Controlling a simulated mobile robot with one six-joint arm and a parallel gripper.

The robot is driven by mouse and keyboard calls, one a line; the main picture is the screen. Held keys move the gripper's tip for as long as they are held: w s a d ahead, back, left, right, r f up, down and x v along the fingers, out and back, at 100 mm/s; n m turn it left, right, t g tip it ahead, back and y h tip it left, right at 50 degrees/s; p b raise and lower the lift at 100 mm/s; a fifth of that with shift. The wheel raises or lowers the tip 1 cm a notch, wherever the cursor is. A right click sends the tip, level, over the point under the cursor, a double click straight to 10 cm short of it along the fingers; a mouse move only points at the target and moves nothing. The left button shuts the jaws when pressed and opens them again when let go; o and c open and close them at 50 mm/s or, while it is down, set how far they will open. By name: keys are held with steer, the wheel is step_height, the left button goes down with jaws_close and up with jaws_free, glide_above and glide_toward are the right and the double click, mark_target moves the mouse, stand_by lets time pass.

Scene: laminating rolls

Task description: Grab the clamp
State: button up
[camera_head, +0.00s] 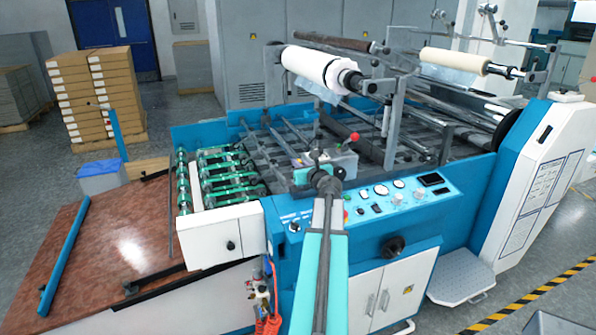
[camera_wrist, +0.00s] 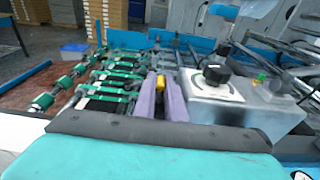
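I cannot surely tell which thing is the clamp. A dark hub fitting (camera_head: 349,78) sits at the right end of the white film roll (camera_head: 306,63), at the back of the laminating machine. My gripper (camera_head: 319,150) is over the machine's front, beside a grey control box (camera_head: 338,163), well below and in front of the roll. In the wrist view, two purple fingers of my gripper (camera_wrist: 161,92) stand close together with a narrow gap. A small yellow thing (camera_wrist: 160,82) shows between them; whether they touch it is unclear. The grey box with a black knob (camera_wrist: 214,74) is just right of them.
Green-wheeled feed rollers (camera_head: 225,175) lie left of my gripper. A red-tipped lever (camera_head: 354,137) stands close to its right. The blue control panel (camera_head: 395,195) is at front right. A second roll (camera_head: 455,62) is at the back right. Bare floor lies at left, by stacked cartons (camera_head: 95,95).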

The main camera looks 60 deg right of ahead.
mark_target(300, 160)
steer(key=shift+r, duration=0.15)
jaws_close()
steer(key=shift+r, duration=1.4)
steer(key=shift+s+a+r+b, duration=0.1)
steer(key=shift+s+r+b, duration=0.1)
steer(key=shift+b, duration=0.1)
steer(key=s+d+b+v, duration=0.1)
steer(key=b+v, duration=0.5)
steer(key=v, duration=0.9)
steer(key=shift+s+d+f+b, duration=0.3)
steer(key=shift+s+d+f, duration=0.1)
steer(key=shift+d, duration=0.1)
steer(key=shift+s, duration=0.1)
